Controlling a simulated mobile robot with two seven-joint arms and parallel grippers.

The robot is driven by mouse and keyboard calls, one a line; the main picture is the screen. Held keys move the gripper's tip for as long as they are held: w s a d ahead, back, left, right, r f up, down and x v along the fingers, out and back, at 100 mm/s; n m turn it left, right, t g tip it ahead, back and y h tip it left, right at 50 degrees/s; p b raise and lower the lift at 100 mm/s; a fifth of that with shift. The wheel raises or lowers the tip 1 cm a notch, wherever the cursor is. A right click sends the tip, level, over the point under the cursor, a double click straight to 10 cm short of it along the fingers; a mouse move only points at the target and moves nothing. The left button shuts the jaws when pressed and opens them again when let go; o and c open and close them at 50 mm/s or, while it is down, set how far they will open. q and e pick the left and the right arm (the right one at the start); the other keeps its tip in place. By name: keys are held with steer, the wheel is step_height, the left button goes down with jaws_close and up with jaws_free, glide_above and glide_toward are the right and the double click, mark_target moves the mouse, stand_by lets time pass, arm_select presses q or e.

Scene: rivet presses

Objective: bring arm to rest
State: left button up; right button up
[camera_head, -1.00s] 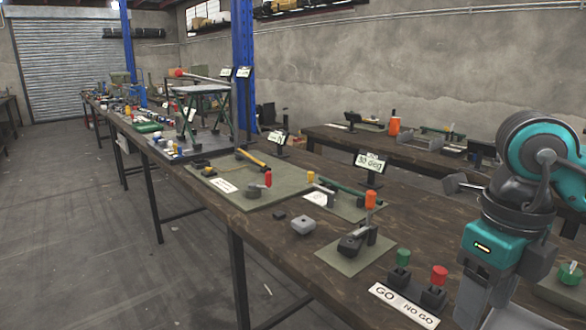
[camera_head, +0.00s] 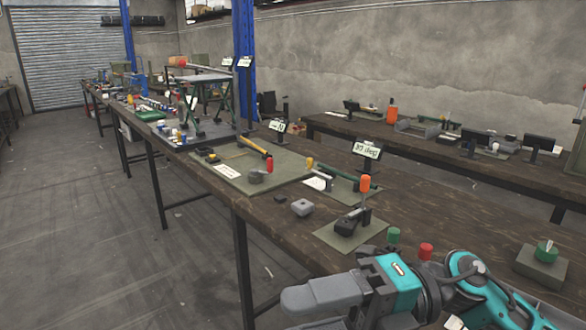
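My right arm (camera_head: 470,290), teal and grey, comes in from the lower right and lies low across the front of the bench. Its grey gripper end (camera_head: 318,296) points left, at the bench's front edge. I cannot make out a gap between its fingers, and I see no object held. My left arm and gripper are not in view.
On the wooden bench (camera_head: 290,236), a green knob (camera_head: 393,235) and a red knob (camera_head: 426,251) stand just behind my arm. A press with an orange handle (camera_head: 365,183) is on a mat beyond. A green-topped block (camera_head: 546,250) sits at right. The floor at left is clear.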

steer(key=w+d+f+m+t+h+p, duration=0.15)
steer(key=w+d+f+m+t, duration=0.3)
steer(key=m+t, duration=0.75)
steer(key=w+d+f+m+t+h, duration=0.35)
steer(key=w+m+t, duration=0.25)
steer(key=m+t, duration=0.65)
steer(key=s+d+f+m+g+h, duration=0.2)
steer(key=s+f+m+g+h, duration=0.1)
steer(key=f, duration=0.5)
steer(key=s+d+f+m+g+h, duration=0.2)
steer(key=s+d+f+m+h, duration=0.1)
steer(key=f, duration=0.6)
steer(key=s+d+f+m+g+h, duration=0.3)
steer(key=s+f+m+h, duration=0.1)
steer(key=s+f+m, duration=0.2)
step_height(320, 180, down, 2)
steer(key=shift+f+m+g+h+p, duration=0.15)
steer(key=shift+m+g+h+p, duration=0.2)
steer(key=shift+m+p, duration=0.1)
